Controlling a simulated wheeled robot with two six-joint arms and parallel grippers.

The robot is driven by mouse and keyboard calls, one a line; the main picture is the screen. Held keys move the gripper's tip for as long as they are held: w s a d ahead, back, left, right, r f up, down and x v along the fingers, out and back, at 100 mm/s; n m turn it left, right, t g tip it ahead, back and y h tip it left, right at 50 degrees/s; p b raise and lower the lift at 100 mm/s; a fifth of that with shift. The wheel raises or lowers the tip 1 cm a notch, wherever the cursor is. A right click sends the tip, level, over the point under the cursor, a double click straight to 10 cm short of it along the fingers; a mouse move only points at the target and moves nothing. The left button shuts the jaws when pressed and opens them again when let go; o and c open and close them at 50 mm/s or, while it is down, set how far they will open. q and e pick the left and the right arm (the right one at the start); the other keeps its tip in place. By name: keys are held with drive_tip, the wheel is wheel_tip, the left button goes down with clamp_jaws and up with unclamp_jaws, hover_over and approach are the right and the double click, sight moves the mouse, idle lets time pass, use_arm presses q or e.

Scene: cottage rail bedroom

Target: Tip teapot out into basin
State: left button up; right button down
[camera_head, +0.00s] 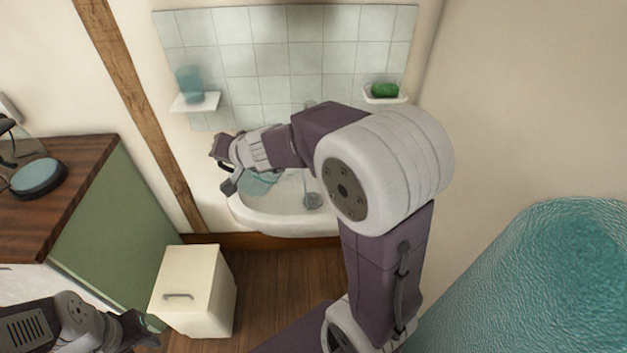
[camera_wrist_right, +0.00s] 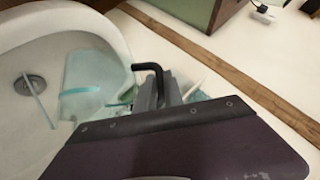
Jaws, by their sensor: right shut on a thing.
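My right gripper (camera_head: 226,170) is over the left part of the white basin (camera_head: 290,222), shut on the teapot. The teapot (camera_head: 258,185) looks like pale teal see-through glass; the gripper and arm hide much of it. In the right wrist view, its teal body (camera_wrist_right: 92,75) shows beside the gripper (camera_wrist_right: 155,92), over the basin's inside (camera_wrist_right: 40,55). Its exact tilt and contents are unclear. A thin pale streak runs near the drain (camera_wrist_right: 28,85); I cannot tell what it is. My left gripper (camera_head: 143,330) is low at the left, its jaws unclear.
A wall shelf holds a blue cup (camera_head: 189,82); another holds a green object (camera_head: 384,90). A wooden-topped counter (camera_head: 75,165) with a round teal-topped item (camera_head: 38,177) stands left. A cream cabinet (camera_head: 190,285) stands below the basin's left. A teal textured surface (camera_head: 550,280) fills the lower right.

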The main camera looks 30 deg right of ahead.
drive_tip(key=shift+s+d+r+y+p, duration=0.2)
drive_tip(key=shift+d+r+y+p, duration=0.25)
drive_tip(key=shift+d+r, duration=0.35)
idle(1.8)
drive_tip(key=shift+s+d+r+m+t+y+p, duration=0.1)
drive_tip(key=shift+d+r+m+t+y+p, duration=0.15)
drive_tip(key=shift+r, duration=0.2)
drive_tip(key=shift+s+d+r+m+t+p, duration=0.15)
drive_tip(key=shift+d+r+t+p, duration=0.1)
drive_tip(key=shift+r+p, duration=0.15)
idle(0.7)
